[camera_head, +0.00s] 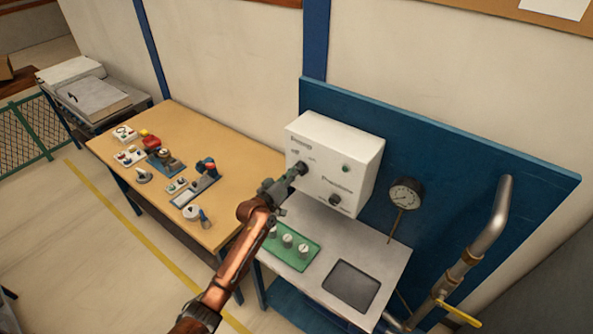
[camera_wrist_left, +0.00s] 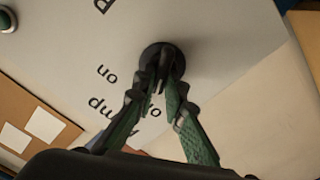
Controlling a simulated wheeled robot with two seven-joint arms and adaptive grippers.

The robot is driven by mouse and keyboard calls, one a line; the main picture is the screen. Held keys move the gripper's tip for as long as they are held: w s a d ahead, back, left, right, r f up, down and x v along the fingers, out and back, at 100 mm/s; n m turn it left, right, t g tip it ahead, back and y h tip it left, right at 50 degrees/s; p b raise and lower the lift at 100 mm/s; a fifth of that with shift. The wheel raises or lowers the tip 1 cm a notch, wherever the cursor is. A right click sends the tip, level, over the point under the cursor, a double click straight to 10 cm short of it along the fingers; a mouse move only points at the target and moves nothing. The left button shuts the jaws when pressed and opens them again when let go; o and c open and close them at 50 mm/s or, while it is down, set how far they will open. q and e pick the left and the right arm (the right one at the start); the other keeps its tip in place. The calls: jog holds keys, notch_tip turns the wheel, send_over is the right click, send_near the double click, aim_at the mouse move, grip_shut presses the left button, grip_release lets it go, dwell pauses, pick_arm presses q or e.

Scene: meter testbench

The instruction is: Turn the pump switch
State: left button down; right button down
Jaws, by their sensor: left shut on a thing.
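The pump switch is a round black knob (camera_wrist_left: 163,62) on the white control box (camera_head: 335,150). In the head view the knob (camera_head: 302,167) shows at the lower left of the box's front, partly covered by my gripper. My left gripper (camera_head: 292,173) reaches it from the lower left. In the left wrist view my left gripper (camera_wrist_left: 165,85) has its green-padded fingers closed in on the knob's grip. The lettering "on" and part of "Pump" shows beside the knob. The knob's exact angle is hard to tell. My right gripper is not in view.
A second knob (camera_head: 335,200) and a green button (camera_head: 346,168) are on the box. A pressure gauge (camera_head: 405,193) stands right of it. A green plate (camera_head: 290,246) with several white knobs lies below. A wooden table (camera_head: 215,143) with small devices is at left; a pipe (camera_head: 490,230) is at right.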

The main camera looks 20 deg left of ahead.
pick_arm(q)
jog(key=shift+f, duration=0.1)
jog(key=c, duration=2)
grip_release()
jog(key=v, duration=1.2)
jog(key=shift+s, duration=0.1)
